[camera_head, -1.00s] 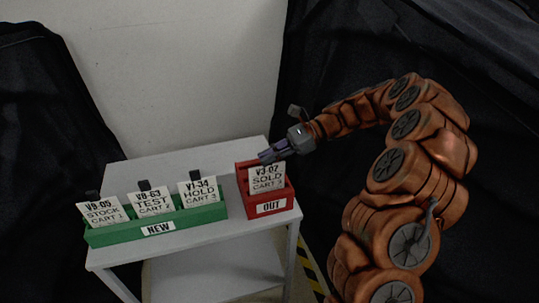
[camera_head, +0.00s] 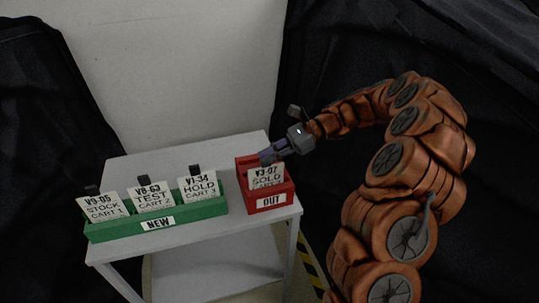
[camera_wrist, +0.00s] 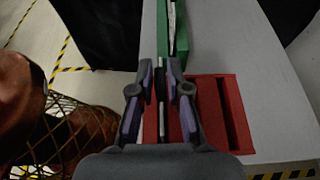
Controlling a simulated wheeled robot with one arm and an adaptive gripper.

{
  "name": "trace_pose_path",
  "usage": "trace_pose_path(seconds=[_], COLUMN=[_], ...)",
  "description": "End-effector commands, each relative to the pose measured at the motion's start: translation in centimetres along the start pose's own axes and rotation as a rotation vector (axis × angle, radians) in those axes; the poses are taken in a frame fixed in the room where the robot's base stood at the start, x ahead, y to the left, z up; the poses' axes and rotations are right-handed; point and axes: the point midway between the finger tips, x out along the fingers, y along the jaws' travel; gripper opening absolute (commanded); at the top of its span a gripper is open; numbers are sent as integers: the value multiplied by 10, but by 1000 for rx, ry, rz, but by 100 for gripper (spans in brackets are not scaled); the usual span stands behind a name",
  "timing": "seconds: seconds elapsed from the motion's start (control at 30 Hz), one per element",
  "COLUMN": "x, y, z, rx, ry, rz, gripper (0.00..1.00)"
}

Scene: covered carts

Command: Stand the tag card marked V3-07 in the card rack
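The tag card V3-07 (camera_head: 266,177), white and reading SOLD, stands nearly upright at the red rack labelled OUT (camera_head: 271,203). Its lowest line of text is partly hidden behind the rack's front wall. My gripper (camera_head: 266,157) is at the card's top edge, shut on its tab, which the fingers hide in the head view. In the wrist view my gripper (camera_wrist: 160,70) has the card (camera_wrist: 161,92) edge-on between its fingers, above the red rack (camera_wrist: 209,95). Whether the card touches the slot bottom cannot be seen.
A green rack labelled NEW (camera_head: 190,217) holds cards V9-05 (camera_head: 104,207), V8-63 (camera_head: 152,197) and V1-34 (camera_head: 199,187) to the left. Both racks stand on a grey cart (camera_head: 150,167). Bare cart top lies behind them; a pale wall and dark covers surround it.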

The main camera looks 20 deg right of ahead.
Motion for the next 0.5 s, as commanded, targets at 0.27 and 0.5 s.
trace_pose_path(seconds=[0.27,0.5], x=[0,-1], y=[0,0], z=[0,0], rx=[0,0], ry=[0,0], rz=[0,0], gripper=[41,41])
